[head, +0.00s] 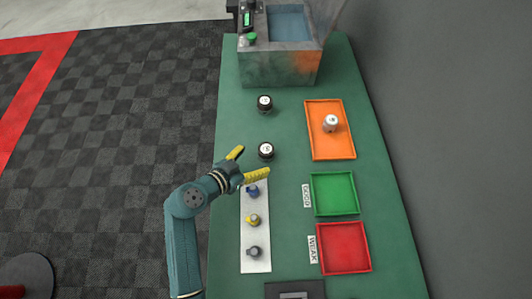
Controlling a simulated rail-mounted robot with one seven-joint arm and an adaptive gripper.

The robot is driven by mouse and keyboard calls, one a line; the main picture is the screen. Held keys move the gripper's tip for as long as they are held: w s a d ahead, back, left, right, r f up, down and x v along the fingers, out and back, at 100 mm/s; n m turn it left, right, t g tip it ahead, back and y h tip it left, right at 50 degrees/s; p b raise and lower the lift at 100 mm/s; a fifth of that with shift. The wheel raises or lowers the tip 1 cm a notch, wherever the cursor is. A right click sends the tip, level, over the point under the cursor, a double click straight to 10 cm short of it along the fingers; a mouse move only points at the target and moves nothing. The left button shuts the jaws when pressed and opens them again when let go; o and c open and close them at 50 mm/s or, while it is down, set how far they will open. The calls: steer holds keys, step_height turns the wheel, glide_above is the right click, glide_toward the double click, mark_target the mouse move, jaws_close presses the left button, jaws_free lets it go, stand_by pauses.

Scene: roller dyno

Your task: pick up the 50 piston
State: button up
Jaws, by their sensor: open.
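My gripper (253,163) is open and empty, with its two yellow fingers spread over the left side of the green table. A black cylinder with a white marked top (266,150) stands just beyond the fingertips, near the right finger. A similar black cylinder (264,102) stands farther back. A silver cylinder with a marked top (330,123) stands in the orange tray (313,148). The marks on the tops are too small to read, so I cannot tell which one is the 50 piston.
A white strip (257,236) holds blue (253,191), yellow (253,220) and grey (253,252) pieces. At right are a green tray (335,193) labelled GOOD and a red tray (344,248) labelled WEAK. A metal machine (280,68) with a basin stands at the back.

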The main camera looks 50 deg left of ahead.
mark_target(261, 155)
steer(key=b+x, duration=0.1)
steer(key=x, duration=0.6)
steer(key=shift+r, duration=0.25)
